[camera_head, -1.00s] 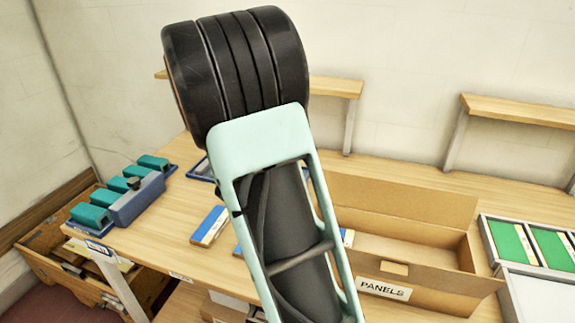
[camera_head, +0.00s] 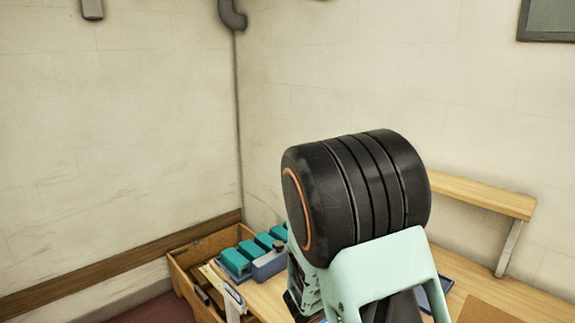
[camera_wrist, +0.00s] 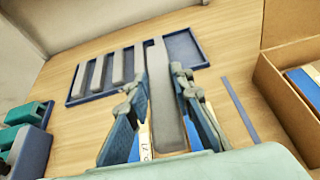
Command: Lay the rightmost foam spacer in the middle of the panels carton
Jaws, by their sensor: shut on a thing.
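In the wrist view my gripper (camera_wrist: 163,118) is shut on a long grey foam spacer (camera_wrist: 160,85), which stands out between the two fingers and overlaps the near edge of the tray. Several other grey foam spacers (camera_wrist: 97,76) lie side by side in the blue tray (camera_wrist: 187,48), to the left of the held one. The tray's right part looks bare. The panels carton (camera_wrist: 268,82) is at the right edge of the wrist view, partly cut off, with blue-and-white panels (camera_wrist: 303,84) inside. In the head view my arm hides the gripper, and only a cardboard corner (camera_head: 490,308) shows.
Blue-and-white pieces (camera_wrist: 146,142) lie on the wooden table behind and below the fingers. A thin blue-grey strip (camera_wrist: 240,108) lies between gripper and carton. Teal blocks on a blue holder (camera_head: 270,264) stand at the table's left end, beside a wooden crate (camera_head: 183,272).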

